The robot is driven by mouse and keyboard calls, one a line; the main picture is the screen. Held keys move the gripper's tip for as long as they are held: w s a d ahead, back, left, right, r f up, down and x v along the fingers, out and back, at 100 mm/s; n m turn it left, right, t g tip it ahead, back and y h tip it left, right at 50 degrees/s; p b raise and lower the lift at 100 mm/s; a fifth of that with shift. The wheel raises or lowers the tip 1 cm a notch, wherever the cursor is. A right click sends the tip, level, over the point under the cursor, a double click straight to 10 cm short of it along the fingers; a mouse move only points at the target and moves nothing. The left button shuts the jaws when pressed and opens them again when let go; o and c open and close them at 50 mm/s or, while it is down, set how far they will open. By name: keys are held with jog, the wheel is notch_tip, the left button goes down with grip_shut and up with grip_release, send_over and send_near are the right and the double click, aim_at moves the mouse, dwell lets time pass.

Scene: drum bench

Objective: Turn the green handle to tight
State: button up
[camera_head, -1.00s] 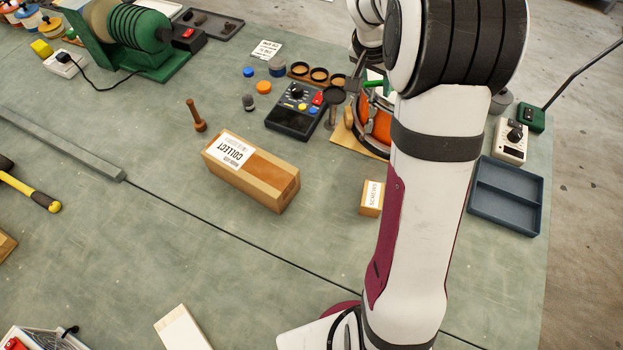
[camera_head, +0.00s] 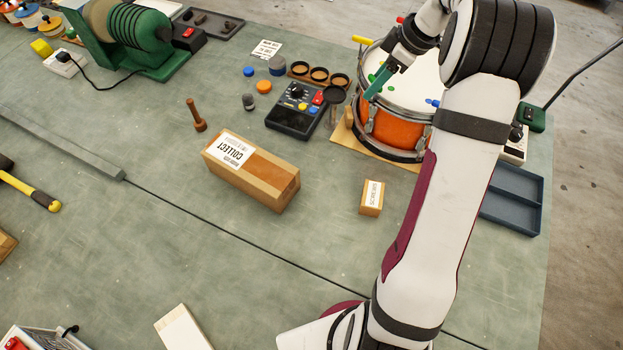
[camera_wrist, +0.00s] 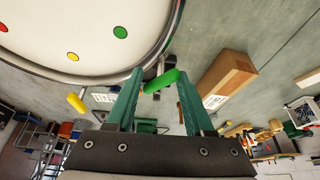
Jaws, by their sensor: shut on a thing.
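The orange drum (camera_head: 385,128) with a white head stands at the back right in the head view; its head and rim (camera_wrist: 80,30) fill the upper left of the wrist view. The green handle (camera_wrist: 160,82) lies slantwise at the drum's rim in the wrist view, between the teal fingertips of my gripper (camera_wrist: 156,80). My gripper (camera_head: 376,88) is shut on it, beside the drum's left rim in the head view. The handle is hard to make out in the head view. A yellow handle (camera_head: 362,39) sits farther along the rim.
A black control box (camera_head: 296,113) and a row of round cups (camera_head: 318,75) stand left of the drum. A small wooden block (camera_head: 372,198) and a larger labelled block (camera_head: 250,172) lie in front. A blue tray (camera_head: 512,197) is at right, partly behind my arm.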

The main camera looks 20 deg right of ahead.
jog(key=v, duration=1.5)
jog(key=s+a+m+g, duration=0.1)
jog(key=s+a+m, duration=0.2)
jog(key=a, duration=0.5)
jog(key=s+a+m+g, duration=0.1)
jog(key=s+a+m, duration=0.2)
jog(key=a, duration=0.6)
jog(key=s+a+f+m, duration=0.3)
jog(key=s+a, duration=0.2)
jog(key=s, duration=0.1)
jog(key=s+a+f+m+g+h, duration=0.1)
jog(key=s+a+f+m, duration=0.1)
jog(key=s+a, duration=0.2)
jog(key=s, duration=0.2)
jog(key=shift+s+a+f+m, duration=0.3)
jog(key=shift+a+f+m, duration=0.05)
jog(key=shift+f+m, duration=0.05)
